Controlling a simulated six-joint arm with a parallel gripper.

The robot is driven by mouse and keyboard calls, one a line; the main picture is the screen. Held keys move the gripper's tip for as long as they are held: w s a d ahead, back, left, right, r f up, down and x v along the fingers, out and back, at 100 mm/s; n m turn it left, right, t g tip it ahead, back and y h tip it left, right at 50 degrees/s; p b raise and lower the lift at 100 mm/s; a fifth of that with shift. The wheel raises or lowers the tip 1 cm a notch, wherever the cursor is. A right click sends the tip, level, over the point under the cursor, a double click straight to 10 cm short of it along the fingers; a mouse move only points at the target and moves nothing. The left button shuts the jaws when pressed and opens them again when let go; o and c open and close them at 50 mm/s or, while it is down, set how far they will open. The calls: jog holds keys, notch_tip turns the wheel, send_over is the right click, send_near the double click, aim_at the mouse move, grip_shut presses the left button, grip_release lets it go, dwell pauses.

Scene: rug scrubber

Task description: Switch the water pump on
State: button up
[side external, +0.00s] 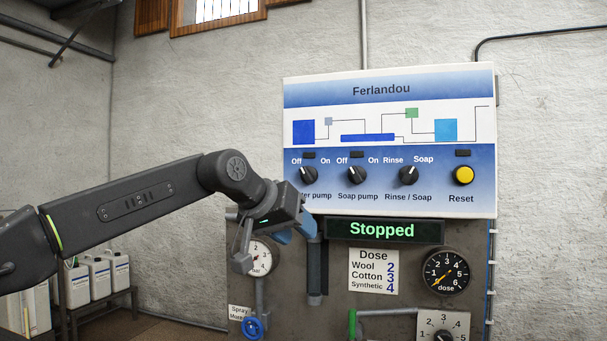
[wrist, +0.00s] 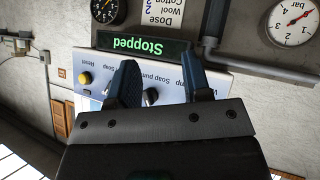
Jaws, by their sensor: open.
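The water pump knob (side external: 309,175) is a black dial on the blue and white Ferlandou panel (side external: 390,88) in the side view. Its white pointer leans up left, toward Off. My gripper (side external: 296,232) is just below the knob, at the panel's lower left corner, and covers part of the water pump label. In the wrist view my gripper (wrist: 157,72) is open, its two blue fingers apart with nothing seen between their tips. The panel is upside down there, and the water pump knob is hidden, seemingly behind a finger. The display (side external: 384,230) reads "Stopped" in green.
To the right are the soap pump knob (side external: 352,175), pointing to Off, the rinse/soap knob (side external: 409,175), pointing toward Soap, and a yellow reset button (side external: 464,175). Below are a pressure gauge (side external: 260,256), a dose gauge (side external: 446,272) and a blue valve wheel (side external: 253,327).

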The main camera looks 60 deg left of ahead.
aim_at(304, 174)
jog(key=s+a+r+n+t+y, duration=0.1)
jog(key=a+r+n+y, duration=0.1)
jog(key=a+r, duration=0.35)
jog(key=s+a+r+n+t+y, duration=0.1)
jog(key=a+r+n+y, duration=0.15)
jog(key=r, duration=0.65)
jog(key=x, duration=0.8)
jog(key=d+f+x, duration=0.1)
jog(key=x, duration=0.4)
jog(key=shift+w+a, duration=0.1)
jog(key=shift+w, duration=0.1)
grip_shut()
